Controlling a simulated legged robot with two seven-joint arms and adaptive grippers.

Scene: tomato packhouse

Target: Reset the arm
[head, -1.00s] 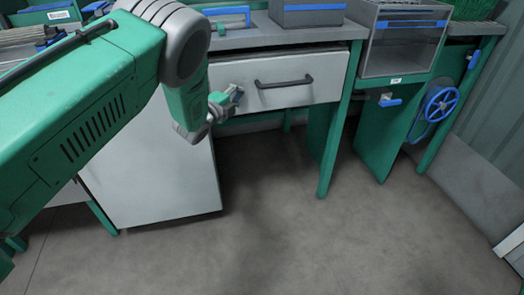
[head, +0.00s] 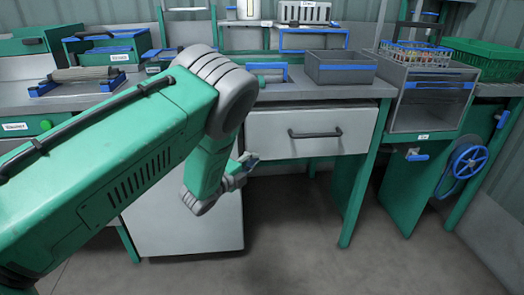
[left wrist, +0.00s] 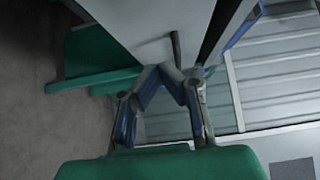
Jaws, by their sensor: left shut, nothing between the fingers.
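My left arm comes in from the left in the head view and bends downward. My left gripper (head: 250,160) is shut and empty, in front of the bench, left of and a little below the drawer handle (head: 314,133). The white drawer (head: 275,138) is under the worktop, and the gripper does not touch the handle. In the left wrist view the fingers of the gripper (left wrist: 172,75) come together with nothing between them, in front of a pale panel. My right gripper is in neither view.
A white cabinet panel (head: 185,225) stands below my arm. A grey bin (head: 340,68) sits on the worktop. At the right are an open-fronted box (head: 432,100), a green crate (head: 485,58) and a blue handwheel (head: 467,161). Floor in front is clear.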

